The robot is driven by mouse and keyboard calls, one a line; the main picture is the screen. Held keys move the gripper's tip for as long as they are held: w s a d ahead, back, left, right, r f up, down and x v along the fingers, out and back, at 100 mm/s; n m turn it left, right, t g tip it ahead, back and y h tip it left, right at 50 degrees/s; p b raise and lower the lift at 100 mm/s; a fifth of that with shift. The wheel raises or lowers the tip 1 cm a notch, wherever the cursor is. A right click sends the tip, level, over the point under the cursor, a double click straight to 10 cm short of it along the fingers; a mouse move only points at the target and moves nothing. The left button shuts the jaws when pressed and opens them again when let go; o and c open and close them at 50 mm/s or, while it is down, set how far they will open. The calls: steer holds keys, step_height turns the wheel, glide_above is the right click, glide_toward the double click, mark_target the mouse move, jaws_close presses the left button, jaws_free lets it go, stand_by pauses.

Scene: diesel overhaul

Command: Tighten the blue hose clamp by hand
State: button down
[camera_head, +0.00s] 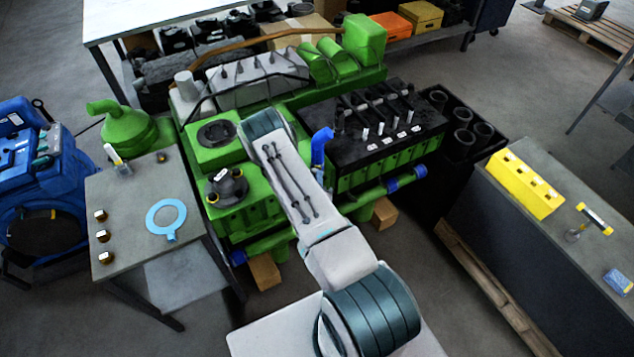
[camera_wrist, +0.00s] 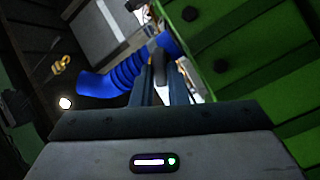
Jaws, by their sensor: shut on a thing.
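A bright blue ribbed hose (camera_wrist: 122,74) runs from the left up to my gripper in the wrist view. The blue hose (camera_head: 321,146) also shows in the head view, beside my arm on the green engine. My gripper (camera_wrist: 160,68) is shut at the hose's right end, on a small dark and pale piece that I take for the blue hose clamp. The fingers hide most of the clamp, so its band and screw cannot be made out. In the head view my own arm hides the gripper.
The green engine (camera_head: 232,210) has a black top (camera_head: 395,150) with several upright pins close to the hose. A grey table (camera_head: 130,225) at left holds a light blue ring (camera_head: 166,218). A dark bench at right holds a yellow block (camera_head: 525,184).

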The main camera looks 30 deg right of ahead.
steer(key=shift+s+f+m+b, duration=0.15)
steer(key=shift+m+b, duration=0.35)
steer(key=shift+m, duration=0.45)
steer(key=shift+f+m+b, duration=0.15)
steer(key=shift+m+b, duration=0.35)
steer(key=shift+m, duration=0.45)
steer(key=c, duration=1.4)
jaws_free()
steer(key=shift+r, duration=0.1)
steer(key=shift+c, duration=0.2)
steer(key=shift+r, duration=0.1)
